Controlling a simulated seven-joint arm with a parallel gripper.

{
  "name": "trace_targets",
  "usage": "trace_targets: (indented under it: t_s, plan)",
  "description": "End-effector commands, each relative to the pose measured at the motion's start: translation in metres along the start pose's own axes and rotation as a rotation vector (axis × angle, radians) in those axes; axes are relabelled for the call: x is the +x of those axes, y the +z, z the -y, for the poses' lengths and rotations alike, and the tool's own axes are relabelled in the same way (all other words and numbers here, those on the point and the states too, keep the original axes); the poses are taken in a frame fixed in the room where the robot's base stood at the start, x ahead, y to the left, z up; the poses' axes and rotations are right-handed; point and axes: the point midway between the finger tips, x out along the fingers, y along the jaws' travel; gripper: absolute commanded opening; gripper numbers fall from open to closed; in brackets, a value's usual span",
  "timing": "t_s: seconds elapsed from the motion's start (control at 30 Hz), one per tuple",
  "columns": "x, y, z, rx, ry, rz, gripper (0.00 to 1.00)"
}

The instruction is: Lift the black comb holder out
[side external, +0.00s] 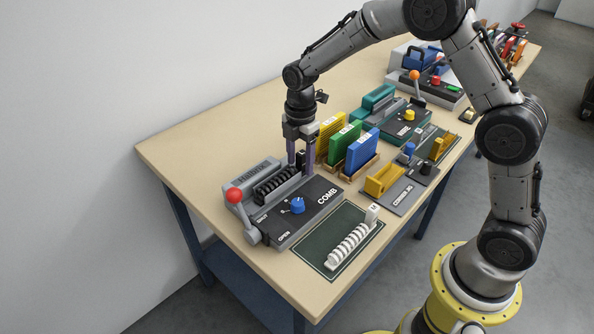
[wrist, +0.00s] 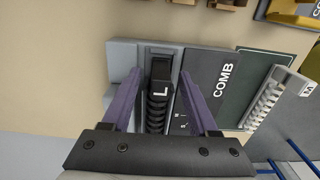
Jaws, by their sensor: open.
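The black comb holder (side external: 275,186) is a ribbed black piece lying in the slot of the grey comb machine (side external: 318,200). In the wrist view the holder (wrist: 157,108) shows a block end marked "L" and dark coils running towards the camera. My gripper (side external: 301,166) is over the block end of the holder, pointing down. In the wrist view its two purple fingers (wrist: 158,88) are spread apart, one on each side of the holder, with gaps visible. Whether the fingertips reach down beside the block is hard to tell.
The machine has a red-knobbed lever (side external: 234,196) and a blue knob (side external: 297,205). A white comb holder (side external: 349,246) lies on a dark green mat (side external: 318,243). Yellow, green and blue books (side external: 345,142) stand in a rack just behind my gripper.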

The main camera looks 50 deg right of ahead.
Motion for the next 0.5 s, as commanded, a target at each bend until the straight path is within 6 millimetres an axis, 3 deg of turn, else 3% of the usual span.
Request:
trace_targets:
  t_s: [0.3, 0.5]
  plan:
    - [0.0059, 0.0001, 0.0002, 0.0, 0.0, 0.0, 0.6]
    - [0.0056, 0.0001, 0.0001, 0.0, 0.0, 0.0, 0.24]
